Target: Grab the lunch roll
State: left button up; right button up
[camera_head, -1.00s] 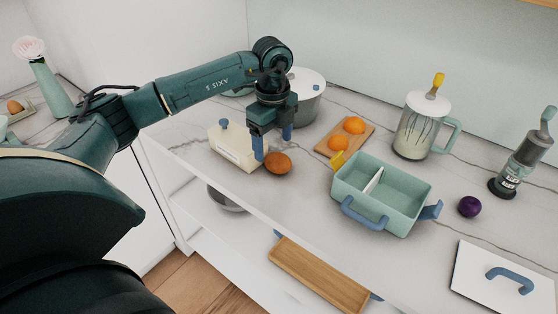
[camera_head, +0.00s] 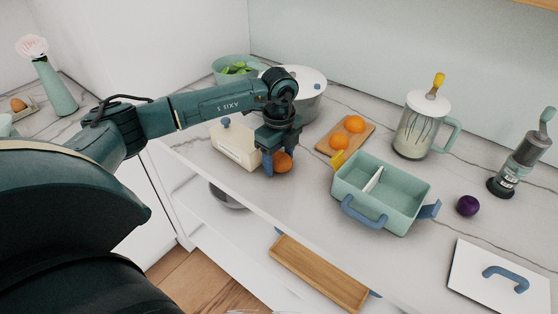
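The lunch roll (camera_head: 284,163), a small rounded orange-brown bun, sits on the marble counter just right of a cream box with a blue knob. My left gripper (camera_head: 280,163) points down over the roll, its blue fingers apart. One finger is at the roll's left side; the other is partly hidden behind the roll and the gripper body. The gripper appears open around the roll, and I cannot see firm contact. The roll still rests on the counter. My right gripper is not in view.
The cream box (camera_head: 233,148) stands close to the left of the gripper. A cutting board (camera_head: 331,146) with two oranges, a green divided lunch box (camera_head: 398,190) and a grey pot (camera_head: 312,104) are nearby. A purple ball (camera_head: 467,206) and white lid (camera_head: 476,276) lie further right.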

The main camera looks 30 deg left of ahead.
pick_arm(q)
jog(key=c, duration=0.6)
jog(key=shift+r, duration=0.1)
